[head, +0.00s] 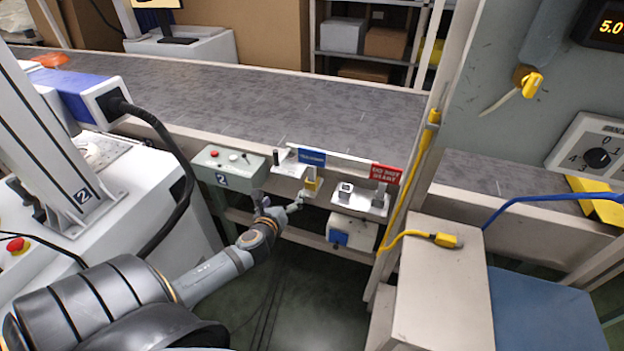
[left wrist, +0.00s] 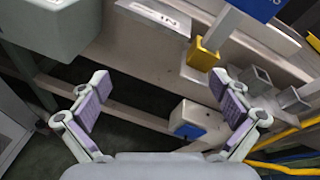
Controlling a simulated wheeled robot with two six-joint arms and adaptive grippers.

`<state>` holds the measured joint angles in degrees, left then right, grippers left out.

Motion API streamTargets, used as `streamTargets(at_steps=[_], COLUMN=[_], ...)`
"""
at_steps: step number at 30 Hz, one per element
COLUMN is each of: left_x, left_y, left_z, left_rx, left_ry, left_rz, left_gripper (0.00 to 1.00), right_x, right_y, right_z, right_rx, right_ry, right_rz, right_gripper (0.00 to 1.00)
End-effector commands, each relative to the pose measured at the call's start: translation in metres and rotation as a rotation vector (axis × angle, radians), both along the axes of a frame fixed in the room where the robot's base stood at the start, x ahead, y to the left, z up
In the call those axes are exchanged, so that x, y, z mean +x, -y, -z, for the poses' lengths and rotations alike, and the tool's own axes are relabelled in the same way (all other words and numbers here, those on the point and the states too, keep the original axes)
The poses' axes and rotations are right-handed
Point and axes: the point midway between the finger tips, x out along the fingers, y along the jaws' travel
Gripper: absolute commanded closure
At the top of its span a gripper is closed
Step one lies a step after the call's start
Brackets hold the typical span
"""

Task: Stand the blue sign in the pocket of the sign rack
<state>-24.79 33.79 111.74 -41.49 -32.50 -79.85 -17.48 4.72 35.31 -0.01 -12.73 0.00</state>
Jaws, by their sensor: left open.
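The blue sign (head: 312,158) stands at the front edge of the conveyor, with a yellow block (head: 311,185) low on its stem. In the left wrist view the lower part of the blue sign (left wrist: 254,7) shows at the top, and the yellow block (left wrist: 203,54) below it. The sign rack (head: 358,205) is a pale ledge to the right, with a square open pocket (head: 346,187) that looks empty. The pocket also shows in the left wrist view (left wrist: 257,77). My left gripper (left wrist: 163,98) is open and empty, below and apart from the sign.
A red sign (head: 386,174) stands at the right of the rack. A grey control box (head: 228,167) is left of the blue sign. A white box with a blue front (head: 350,231) hangs below the rack. A yellow cable (head: 408,180) runs along the post at right.

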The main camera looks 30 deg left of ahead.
Motion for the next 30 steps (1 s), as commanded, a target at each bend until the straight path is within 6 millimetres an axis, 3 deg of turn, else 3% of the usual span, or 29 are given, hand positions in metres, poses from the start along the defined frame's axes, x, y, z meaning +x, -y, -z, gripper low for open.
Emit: streamTargets(at_steps=[1, 3, 7, 11, 19, 26, 30], left_x=[0.006, 0.008, 0.007, 0.008, 0.049, 0.060, 0.079], left_y=[0.016, 0.034, 0.053, 0.055, 0.045, 0.043, 0.038], left_z=[-0.030, -0.069, -0.107, -0.115, -0.116, -0.116, -0.124], left_rx=[0.133, 0.282, 0.425, 0.449, 0.443, 0.443, 0.439], left_ry=[0.041, 0.085, 0.130, 0.137, 0.138, 0.137, 0.140], left_rz=[0.062, 0.116, 0.156, 0.161, 0.157, 0.160, 0.157], left_gripper=[0.00, 0.00, 0.00, 0.00, 0.00, 0.00, 0.00], right_x=[0.001, 0.001, 0.005, 0.007, 0.007, 0.007, 0.007], right_y=[0.001, 0.002, 0.002, 0.002, -0.002, -0.006, -0.006], right_z=[0.013, 0.017, 0.019, 0.018, 0.017, 0.016, 0.010], right_rx=[-0.001, -0.003, -0.003, -0.002, 0.002, 0.008, 0.008], right_ry=[0.001, 0.003, 0.008, 0.012, 0.012, 0.012, 0.012], right_rz=[-0.001, -0.001, -0.001, -0.002, 0.000, 0.002, 0.001], right_gripper=[0.60, 0.60, 0.60, 0.60, 0.60, 0.60, 0.60])
